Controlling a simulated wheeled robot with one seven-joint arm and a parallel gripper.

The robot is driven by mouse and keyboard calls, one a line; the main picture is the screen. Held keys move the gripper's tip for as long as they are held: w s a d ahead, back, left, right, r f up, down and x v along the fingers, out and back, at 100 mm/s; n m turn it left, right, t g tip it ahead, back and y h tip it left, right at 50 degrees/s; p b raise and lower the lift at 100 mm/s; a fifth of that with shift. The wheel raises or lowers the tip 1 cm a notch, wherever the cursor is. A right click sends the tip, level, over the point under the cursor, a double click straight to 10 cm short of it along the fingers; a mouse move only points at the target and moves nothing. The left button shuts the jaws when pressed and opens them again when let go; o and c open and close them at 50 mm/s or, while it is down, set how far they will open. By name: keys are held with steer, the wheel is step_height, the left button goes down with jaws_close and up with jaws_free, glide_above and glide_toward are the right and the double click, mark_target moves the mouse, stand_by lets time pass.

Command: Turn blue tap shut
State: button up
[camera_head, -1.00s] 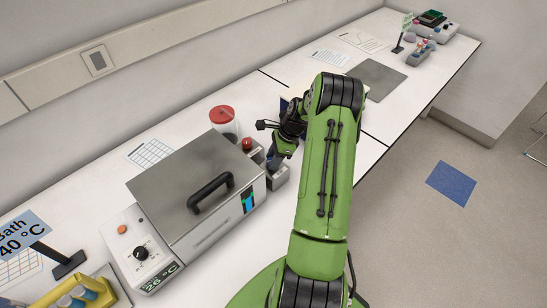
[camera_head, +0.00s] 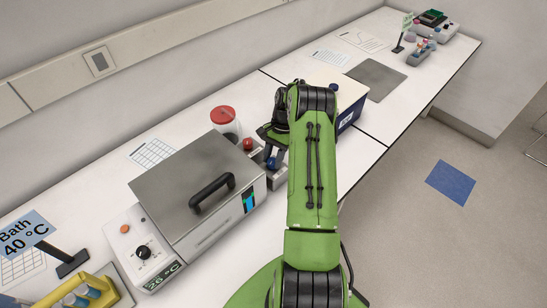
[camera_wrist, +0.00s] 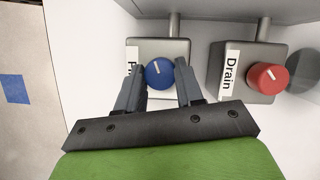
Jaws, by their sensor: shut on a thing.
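The blue tap (camera_wrist: 160,73) is a round knob on a grey block (camera_wrist: 158,48). Its white pointer mark points nearly straight up in the wrist view, tilted slightly left. The blue tap also shows small in the head view (camera_head: 271,163), beside the steel bath. My gripper (camera_wrist: 161,77) has one finger on each side of the blue knob and is shut on it. In the head view my gripper (camera_head: 272,145) is partly hidden by my arm.
A red tap (camera_wrist: 268,78) labelled "Drain" stands just right of the blue one. The lidded steel bath (camera_head: 195,185) is to the left, and a red-lidded jar (camera_head: 223,115) is behind. A blue and white box (camera_head: 350,112) stands beyond my arm.

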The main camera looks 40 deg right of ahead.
steer(key=n, duration=0.2)
steer(key=n+g+b, duration=0.1)
steer(key=n, duration=0.1)
steer(key=shift+w+n+g+h, duration=0.15)
steer(key=shift+n+g+h, duration=0.15)
steer(key=shift+n+h, duration=0.1)
stand_by(0.4)
steer(key=o, duration=1)
steer(key=shift+o, duration=0.2)
steer(key=p+v, duration=0.2)
steer(key=v, duration=1)
steer(key=shift+p, duration=0.35)
steer(key=shift+a, duration=0.1)
